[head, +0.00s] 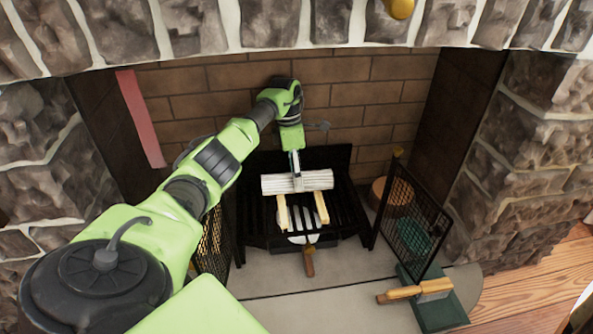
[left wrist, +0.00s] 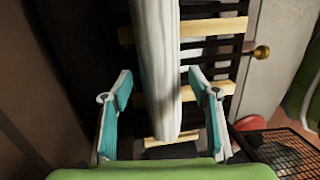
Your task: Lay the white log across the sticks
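The white log (head: 315,180) lies crosswise over two pale wooden sticks, the left stick (head: 283,214) and the right stick (head: 321,207), on the black grate. It appears to rest on them. My left gripper (head: 296,176) is over the log's middle. In the left wrist view the white log (left wrist: 163,75) runs between the fingers of the open left gripper (left wrist: 160,76), with a gap on each side. A stick (left wrist: 220,91) crosses under the log there. My right gripper is in neither view.
The grate (head: 256,225) stands in a brick fireplace. A black mesh screen (head: 411,219) is on the right, with a wooden-handled brush (head: 405,292) in front. A brown handle (head: 308,262) sticks out at the grate's front.

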